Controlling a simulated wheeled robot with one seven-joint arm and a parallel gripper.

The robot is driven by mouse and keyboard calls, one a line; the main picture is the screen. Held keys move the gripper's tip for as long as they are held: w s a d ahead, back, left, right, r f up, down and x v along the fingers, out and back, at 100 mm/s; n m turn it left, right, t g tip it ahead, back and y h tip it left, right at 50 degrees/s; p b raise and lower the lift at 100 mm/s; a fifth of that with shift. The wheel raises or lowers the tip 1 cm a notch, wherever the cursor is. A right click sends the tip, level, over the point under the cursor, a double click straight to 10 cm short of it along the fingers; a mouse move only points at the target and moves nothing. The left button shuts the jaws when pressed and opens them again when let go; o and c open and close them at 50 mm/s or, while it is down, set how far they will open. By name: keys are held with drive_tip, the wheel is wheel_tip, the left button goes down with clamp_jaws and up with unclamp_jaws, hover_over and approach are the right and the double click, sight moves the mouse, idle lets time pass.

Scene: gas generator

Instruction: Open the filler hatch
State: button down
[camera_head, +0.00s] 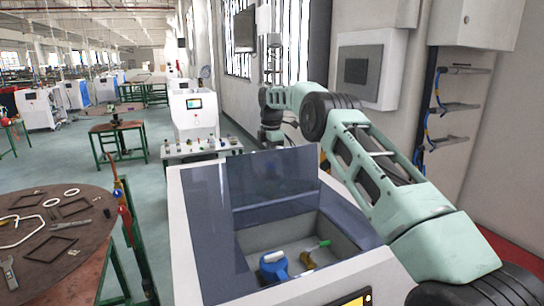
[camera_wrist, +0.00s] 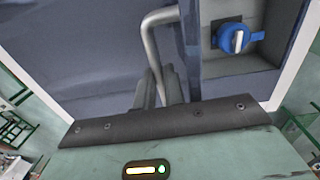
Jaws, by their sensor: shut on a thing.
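The filler hatch (camera_head: 270,180) is a dark blue panel on the white machine (camera_head: 182,235). It stands raised at the back of an open compartment. In the wrist view, my gripper (camera_wrist: 160,88) is shut on the hatch's grey bent handle (camera_wrist: 152,38). The hatch panel (camera_wrist: 90,60) fills the left of that view. The compartment holds a blue cap with a white bar (camera_head: 273,266), which also shows in the wrist view (camera_wrist: 238,40). In the head view, my arm reaches past the right side to behind the hatch, where the fingers are hidden.
A green-tipped brass fitting (camera_head: 310,257) sits in the compartment beside the blue cap. A round table (camera_head: 85,262) with tools stands at the left. A small workbench (camera_head: 203,150) is behind the machine. A wall with a grey box (camera_head: 372,68) is on the right.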

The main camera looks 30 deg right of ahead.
drive_tip(key=shift+w+f, duration=0.25)
drive_tip(key=shift+w, duration=0.15)
drive_tip(key=c, duration=1.7)
unclamp_jaws()
drive_tip(key=shift+o, duration=1.1)
drive_tip(key=shift+w+f, duration=0.35)
drive_tip(key=shift+w, duration=0.15)
drive_tip(key=shift+d+r, duration=0.1)
drive_tip(key=shift+r, duration=0.1)
drive_tip(key=shift+s+r, duration=0.15)
drive_tip(key=shift+r, duration=0.05)
wheel_tip(320, 180, up, 7)
drive_tip(key=shift+s, duration=0.3)
